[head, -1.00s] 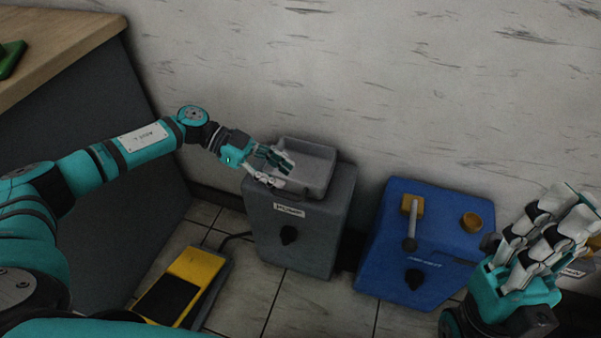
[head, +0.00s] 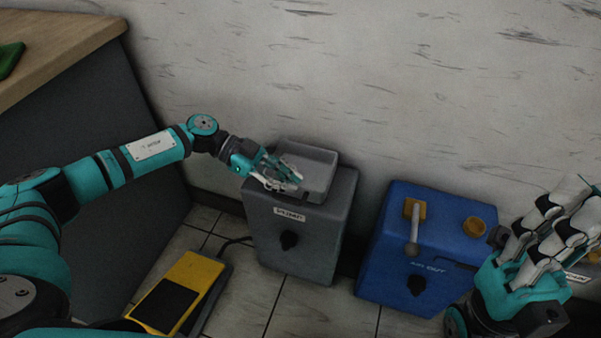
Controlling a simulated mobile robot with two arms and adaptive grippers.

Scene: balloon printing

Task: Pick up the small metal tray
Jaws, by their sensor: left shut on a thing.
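The small grey metal tray (head: 316,165) sits on top of the grey pump box (head: 325,222), against the wall side. My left gripper (head: 287,178) is at the tray's left front edge, its fingers shut on that edge. The fingers hide part of the rim, and I cannot tell whether the tray is lifted off the box. My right gripper (head: 553,228) is at the right edge of the view, with its fingers extended and nothing seen in them.
A blue box (head: 385,262) with a lever (head: 413,230) and a yellow round cup (head: 474,227) stands right of the pump box. A yellow pedal (head: 190,275) lies on the floor at the left. A wooden counter (head: 60,40) is at upper left. The wall stands close behind.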

